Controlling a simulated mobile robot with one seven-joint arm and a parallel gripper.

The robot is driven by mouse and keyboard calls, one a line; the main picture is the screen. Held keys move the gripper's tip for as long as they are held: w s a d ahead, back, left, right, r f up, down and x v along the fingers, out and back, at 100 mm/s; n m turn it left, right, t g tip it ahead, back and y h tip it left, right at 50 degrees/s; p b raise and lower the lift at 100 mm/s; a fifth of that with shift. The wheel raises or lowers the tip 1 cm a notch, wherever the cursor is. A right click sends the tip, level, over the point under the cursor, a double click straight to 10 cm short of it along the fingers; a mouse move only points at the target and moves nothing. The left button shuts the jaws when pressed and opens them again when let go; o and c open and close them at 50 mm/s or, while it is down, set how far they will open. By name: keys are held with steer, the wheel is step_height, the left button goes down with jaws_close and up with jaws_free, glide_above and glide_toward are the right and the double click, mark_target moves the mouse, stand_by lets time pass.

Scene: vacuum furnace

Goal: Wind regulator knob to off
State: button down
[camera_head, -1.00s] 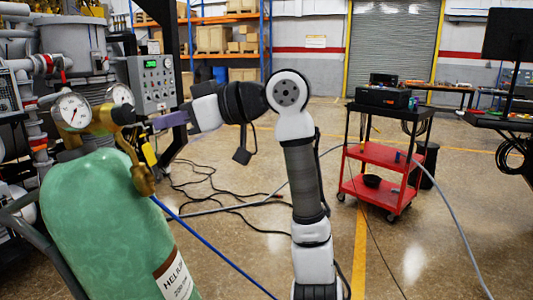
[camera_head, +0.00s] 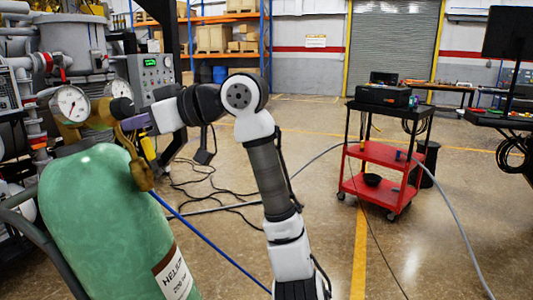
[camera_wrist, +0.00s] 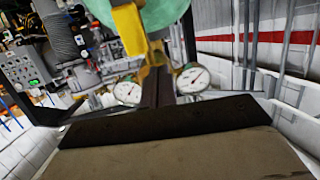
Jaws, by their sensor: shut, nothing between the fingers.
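The brass regulator (camera_head: 74,132) sits on top of the green helium cylinder (camera_head: 90,215) at the left of the head view. It has a white dial gauge (camera_head: 71,104) and a second one partly hidden behind. A dark round knob (camera_head: 121,108) shows at its right end. My gripper (camera_head: 131,123) is shut and empty, with its purple fingers at or very near the knob; I cannot tell whether they touch. The knob is not clear there.
A grey control box (camera_head: 153,75) and furnace piping stand behind the regulator. A blue hose (camera_head: 200,236) runs from the brass valve (camera_head: 140,170) across the floor. A red cart (camera_head: 375,182) stands far right.

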steer(key=shift+w+r, duration=0.1)
steer(key=shift+r, duration=0.05)
stand_by(0.3)
steer(key=shift+w+d+p, duration=0.2)
steer(key=shift+w+p, duration=1.05)
steer(key=shift+p, duration=0.85)
steer(key=shift+w+d+f, duration=0.1)
steer(key=shift+f, duration=0.25)
steer(key=p+v, duration=0.1)
steer(key=v, duration=0.5)
steer(key=shift+d, duration=0.1)
